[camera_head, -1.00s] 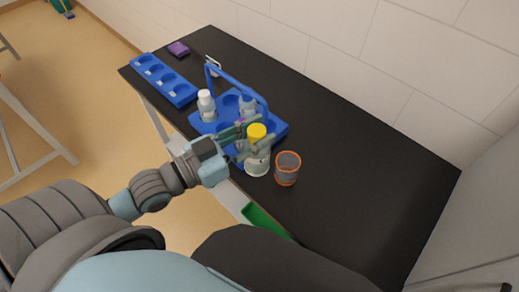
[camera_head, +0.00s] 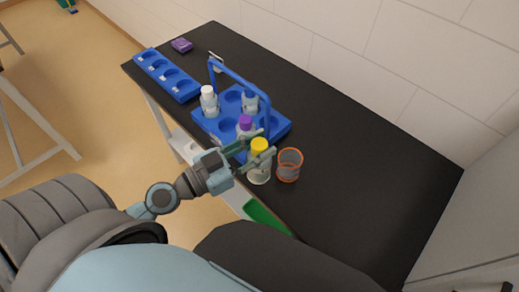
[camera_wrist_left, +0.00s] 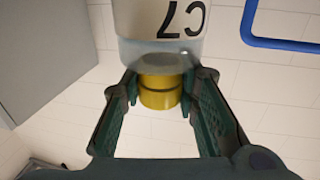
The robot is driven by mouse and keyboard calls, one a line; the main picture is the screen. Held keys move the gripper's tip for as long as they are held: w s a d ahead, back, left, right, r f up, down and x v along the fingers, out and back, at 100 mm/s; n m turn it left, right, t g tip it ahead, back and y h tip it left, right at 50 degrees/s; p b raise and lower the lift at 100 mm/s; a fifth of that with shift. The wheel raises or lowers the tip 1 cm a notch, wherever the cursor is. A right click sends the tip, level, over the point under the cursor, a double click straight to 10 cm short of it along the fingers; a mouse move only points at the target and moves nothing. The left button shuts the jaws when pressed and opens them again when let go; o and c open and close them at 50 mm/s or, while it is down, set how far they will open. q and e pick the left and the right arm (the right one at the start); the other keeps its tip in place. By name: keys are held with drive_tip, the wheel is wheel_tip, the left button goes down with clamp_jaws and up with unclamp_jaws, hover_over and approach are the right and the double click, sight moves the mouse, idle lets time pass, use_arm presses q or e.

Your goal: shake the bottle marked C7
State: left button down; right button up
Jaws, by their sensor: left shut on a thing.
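The bottle marked C7 (camera_head: 259,175) is clear and whitish with a yellow cap (camera_head: 259,147). In the left wrist view the black C7 on the bottle (camera_wrist_left: 160,52) appears upside down, with the yellow cap (camera_wrist_left: 160,92) between the fingers. My left gripper (camera_head: 252,149) is shut on this bottle near its cap, in front of the blue carrier. I cannot tell how far its base is above the table. My right gripper is not in view.
The blue carrier (camera_head: 213,124) has a tall handle and holds white-capped (camera_head: 209,101), purple-capped (camera_head: 245,124) and grey (camera_head: 250,101) bottles. An orange-rimmed cup (camera_head: 289,165) stands close right of the held bottle. A blue rack (camera_head: 166,75) and purple block (camera_head: 181,45) are farther back. The black table (camera_head: 370,180) is clear at right.

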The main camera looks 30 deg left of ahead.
use_arm(q)
wheel_tip(320, 180, up, 6)
drive_tip(key=shift+d+f, duration=0.15)
drive_tip(key=shift+f, duration=0.1)
drive_tip(key=shift+r, duration=0.15)
drive_tip(key=f, duration=0.6)
drive_tip(key=shift+a, duration=0.2)
wheel_tip(320, 180, up, 6)
drive_tip(key=shift+d+r, duration=0.1)
drive_tip(key=shift+d, duration=0.05)
drive_tip(key=shift+f, duration=0.35)
drive_tip(key=f, duration=0.5)
drive_tip(key=shift+a, duration=0.25)
drive_tip(key=shift+d+f, duration=0.1)
drive_tip(key=shift+f, duration=0.1)
wheel_tip(320, 180, up, 6)
drive_tip(key=shift+d+r, duration=0.1)
drive_tip(key=shift+d, duration=0.05)
drive_tip(key=f, duration=0.6)
drive_tip(key=shift+a+f, duration=0.1)
drive_tip(key=shift+a, duration=0.15)
drive_tip(key=shift+d, duration=0.15)
wheel_tip(320, 180, up, 6)
